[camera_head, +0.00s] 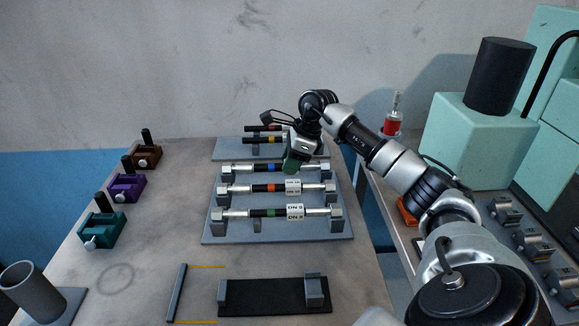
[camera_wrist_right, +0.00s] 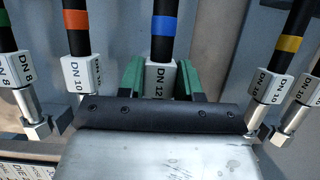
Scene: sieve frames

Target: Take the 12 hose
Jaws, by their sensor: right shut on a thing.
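The 12 hose (camera_head: 262,168) is black with a blue band and lies across the rear of the front rack (camera_head: 216,236). In the right wrist view its white DN 12 label (camera_wrist_right: 160,82) and blue band show. My right gripper (camera_head: 291,164) has green fingers, one on each side of the labelled collar, and is shut on it. The gripper hides part of the hose's right end in the head view. In the head view the hose appears to be at rack height. My left gripper is not in view.
The orange-banded DN 10 hose (camera_head: 262,188) and green-banded DN 8 hose (camera_head: 262,212) lie in front on the same rack. A rear rack (camera_head: 222,152) holds more hoses. Brown, purple and teal blocks (camera_head: 102,231) stand left. A black fixture (camera_head: 265,296) lies in front.

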